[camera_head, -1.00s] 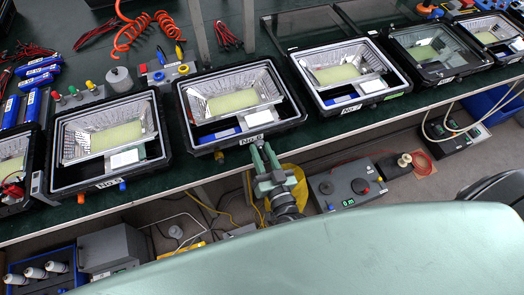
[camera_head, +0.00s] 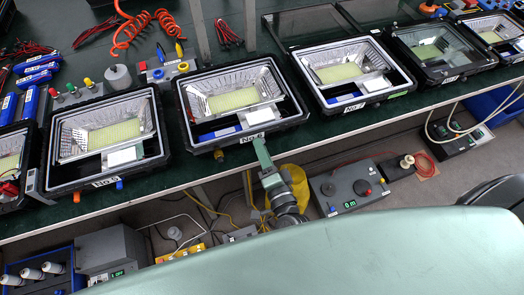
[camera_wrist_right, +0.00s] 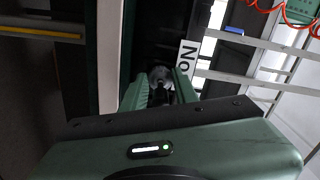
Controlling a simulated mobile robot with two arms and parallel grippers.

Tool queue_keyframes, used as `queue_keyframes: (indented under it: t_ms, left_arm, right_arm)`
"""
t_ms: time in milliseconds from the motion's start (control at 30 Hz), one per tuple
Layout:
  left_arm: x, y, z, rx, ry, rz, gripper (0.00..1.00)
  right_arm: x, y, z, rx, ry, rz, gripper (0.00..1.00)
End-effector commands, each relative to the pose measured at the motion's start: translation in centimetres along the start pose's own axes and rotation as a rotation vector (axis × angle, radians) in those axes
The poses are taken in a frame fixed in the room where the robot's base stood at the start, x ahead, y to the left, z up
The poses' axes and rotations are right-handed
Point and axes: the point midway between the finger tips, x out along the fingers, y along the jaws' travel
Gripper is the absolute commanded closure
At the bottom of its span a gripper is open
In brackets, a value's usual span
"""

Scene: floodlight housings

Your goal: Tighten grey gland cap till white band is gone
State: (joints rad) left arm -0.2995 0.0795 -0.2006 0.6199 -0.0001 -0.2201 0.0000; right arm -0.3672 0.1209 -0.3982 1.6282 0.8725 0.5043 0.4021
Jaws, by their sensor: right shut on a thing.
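My right gripper (camera_head: 261,148) reaches up to the front edge of the floodlight housing labelled No.6 (camera_head: 292,119), just by its label. In the right wrist view its two green fingers (camera_wrist_right: 160,92) are closed around a small round grey part, the grey gland cap (camera_wrist_right: 160,74). The fingers and a dark shadow cover much of the cap. I cannot make out a white band in either view. In the head view the cap is hidden by the gripper. My left gripper is not in view.
Housing No.5 (camera_head: 50,183) stands to the left and No.7 (camera_head: 408,84) to the right on the green bench. An orange cap (camera_head: 218,155) sits on No.6's front, left of the gripper. A grey control box (camera_head: 347,190) lies below the bench.

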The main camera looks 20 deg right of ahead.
Motion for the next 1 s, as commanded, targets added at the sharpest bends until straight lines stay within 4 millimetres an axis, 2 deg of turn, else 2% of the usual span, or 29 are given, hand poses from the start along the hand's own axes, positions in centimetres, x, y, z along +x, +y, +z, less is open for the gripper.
queue_keyframes:
  t_ms: [1000]
  left_arm:
    - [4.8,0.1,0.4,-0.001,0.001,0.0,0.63]
  right_arm:
    - [0.0,0.1,-0.1,0.967,0.001,-0.001,1.0]
